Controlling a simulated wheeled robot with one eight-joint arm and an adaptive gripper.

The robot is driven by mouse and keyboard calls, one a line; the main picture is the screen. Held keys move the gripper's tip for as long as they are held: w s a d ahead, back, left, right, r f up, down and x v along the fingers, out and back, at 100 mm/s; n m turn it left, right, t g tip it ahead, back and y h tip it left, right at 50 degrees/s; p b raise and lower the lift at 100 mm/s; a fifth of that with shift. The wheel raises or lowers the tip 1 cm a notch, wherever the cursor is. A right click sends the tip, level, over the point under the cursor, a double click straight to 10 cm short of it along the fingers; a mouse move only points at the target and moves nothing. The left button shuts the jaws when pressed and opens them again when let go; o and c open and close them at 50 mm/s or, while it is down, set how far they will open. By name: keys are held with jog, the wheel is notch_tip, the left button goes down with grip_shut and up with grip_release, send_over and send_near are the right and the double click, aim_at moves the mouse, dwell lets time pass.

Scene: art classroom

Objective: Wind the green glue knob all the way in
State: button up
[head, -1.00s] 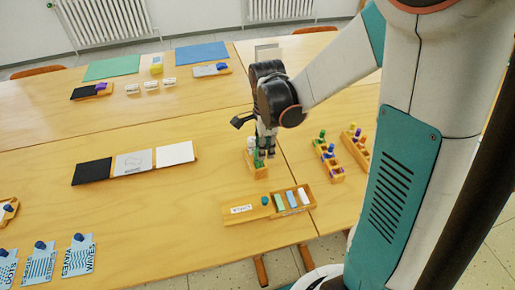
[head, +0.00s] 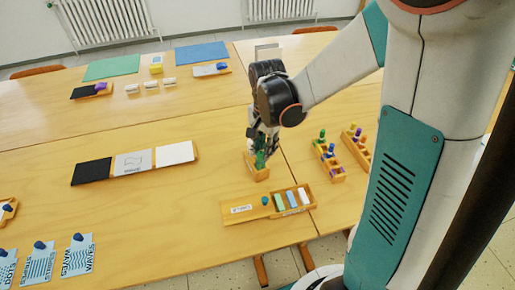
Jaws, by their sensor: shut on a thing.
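A small wooden holder (head: 258,173) stands on the table near its centre right, below my gripper. The green glue knob (head: 261,160) stands up out of this holder. My gripper (head: 262,150) points down over the holder, with its fingers shut on the green glue knob. The fingers and wrist hide the knob's top and most of the white piece beside it. How far the knob is wound in cannot be told at this size.
A wooden box with coloured blocks (head: 285,205) lies in front of the holder. Two wooden racks (head: 330,163) with coloured pieces stand to the right. The table between is clear.

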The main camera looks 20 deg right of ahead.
jog(key=n, duration=0.3)
jog(key=shift+n, duration=0.3)
jog(key=o, duration=1.5)
jog(key=m, duration=1.1)
jog(key=shift+m, duration=0.3)
jog(key=shift+d, duration=0.3)
